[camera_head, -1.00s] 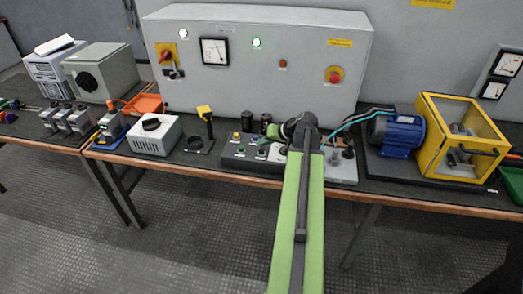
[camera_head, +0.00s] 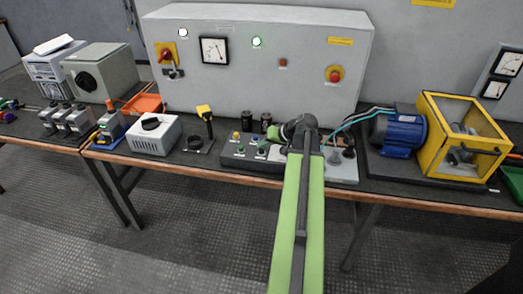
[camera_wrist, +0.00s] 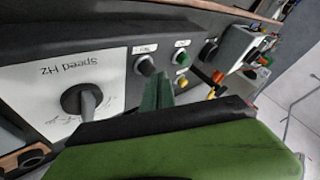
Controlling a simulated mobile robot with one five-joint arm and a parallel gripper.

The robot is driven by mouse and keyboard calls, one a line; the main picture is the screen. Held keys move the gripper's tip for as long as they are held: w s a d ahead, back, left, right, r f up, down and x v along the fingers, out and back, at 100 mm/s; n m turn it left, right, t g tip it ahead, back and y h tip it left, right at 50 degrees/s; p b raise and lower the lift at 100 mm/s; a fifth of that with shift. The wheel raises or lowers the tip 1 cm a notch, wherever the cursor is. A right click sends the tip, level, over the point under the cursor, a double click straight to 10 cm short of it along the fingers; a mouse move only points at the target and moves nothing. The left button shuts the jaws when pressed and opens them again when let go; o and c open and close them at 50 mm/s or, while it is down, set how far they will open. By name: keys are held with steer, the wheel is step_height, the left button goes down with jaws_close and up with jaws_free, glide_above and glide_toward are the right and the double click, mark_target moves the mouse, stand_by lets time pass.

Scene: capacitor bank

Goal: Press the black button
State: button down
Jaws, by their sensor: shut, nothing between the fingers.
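The black button (camera_wrist: 146,64) is a round black cap under a white label on the dark control box, in the wrist view. My gripper (camera_wrist: 159,76) shows there as two dark green fingers, shut and empty, with the tips beside the black button. I cannot tell whether they touch it. In the head view my gripper (camera_head: 263,147) is over the front of the control box (camera_head: 230,162), and its fingers appear to cover the black button.
A green button (camera_wrist: 182,58) and a yellow button (camera_wrist: 183,91) sit close by on the box. A panel with a large black knob (camera_wrist: 82,99) adjoins it. Two black capacitors (camera_head: 247,121) stand behind. A blue motor (camera_head: 398,133) is to the right.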

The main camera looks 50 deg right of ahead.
mark_target(263, 150)
steer(key=shift+f+b, duration=0.7)
steer(key=shift+f, duration=0.05)
stand_by(0.4)
stand_by(0.4)
steer(key=shift+r+p, duration=1.35)
step_height(263, 150, up, 5)
steer(key=p, duration=0.5)
steer(key=shift+r, duration=0.15)
